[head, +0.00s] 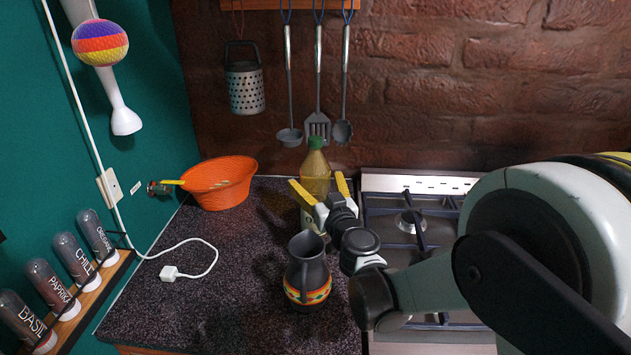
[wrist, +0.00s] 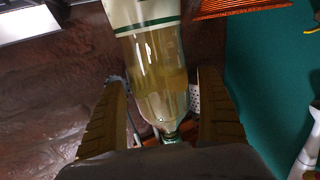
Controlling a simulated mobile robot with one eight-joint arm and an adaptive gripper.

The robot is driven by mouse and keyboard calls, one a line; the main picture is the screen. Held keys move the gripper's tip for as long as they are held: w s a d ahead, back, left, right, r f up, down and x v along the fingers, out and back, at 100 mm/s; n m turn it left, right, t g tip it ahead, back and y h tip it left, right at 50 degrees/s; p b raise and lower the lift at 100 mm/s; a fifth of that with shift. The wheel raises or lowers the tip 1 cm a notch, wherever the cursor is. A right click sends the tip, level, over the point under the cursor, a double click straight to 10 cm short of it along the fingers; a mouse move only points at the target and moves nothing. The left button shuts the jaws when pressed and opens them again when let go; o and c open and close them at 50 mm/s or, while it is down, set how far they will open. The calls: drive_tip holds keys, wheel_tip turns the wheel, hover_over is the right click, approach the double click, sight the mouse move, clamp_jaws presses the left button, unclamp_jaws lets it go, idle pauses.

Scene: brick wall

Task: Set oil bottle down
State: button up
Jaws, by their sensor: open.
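The oil bottle (head: 315,172) has a green cap and yellowish oil. It looks upright at the back of the dark counter, left of the stove. Its lower part is hidden behind my gripper (head: 322,190), so I cannot see its base meet the counter. My gripper is open, with its yellow fingers on either side of the bottle. In the wrist view the bottle (wrist: 160,70) appears upside down between the spread fingers (wrist: 162,95), with visible gaps on both sides.
A dark jug (head: 307,272) with a patterned band stands in front of my gripper. An orange basket (head: 220,186) is at the back left. A white cable and plug (head: 170,272) lie on the counter. The stove (head: 410,215) is right. Utensils hang on the brick wall.

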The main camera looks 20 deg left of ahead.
drive_tip(key=p+v, duration=0.1)
drive_tip(key=v, duration=0.6)
drive_tip(key=s+d+r+g+h, duration=0.1)
drive_tip(key=s+d+r, duration=0.2)
drive_tip(key=d, duration=0.2)
drive_tip(key=s+d+r+g, duration=0.2)
drive_tip(key=d+r, duration=0.2)
drive_tip(key=d, duration=0.1)
drive_tip(key=s+d+f+m+g+h, duration=0.1)
drive_tip(key=s+d+f+m+h, duration=0.1)
drive_tip(key=s+d, duration=0.4)
drive_tip(key=s+d+f+m+g+h, duration=0.2)
drive_tip(key=s+d, duration=0.5)
drive_tip(key=d, duration=0.4)
drive_tip(key=s+d+f+m+g+h, duration=0.1)
drive_tip(key=s+d+f+m+h, duration=0.2)
drive_tip(key=d, duration=0.6)
drive_tip(key=s+f+h, duration=0.1)
drive_tip(key=s+h, duration=0.1)
drive_tip(key=s, duration=0.1)
drive_tip(key=shift+s+d+g+h, duration=0.15)
drive_tip(key=shift+d+g+h, duration=0.1)
drive_tip(key=shift+g+h, duration=0.05)
drive_tip(key=shift+f, duration=0.15)
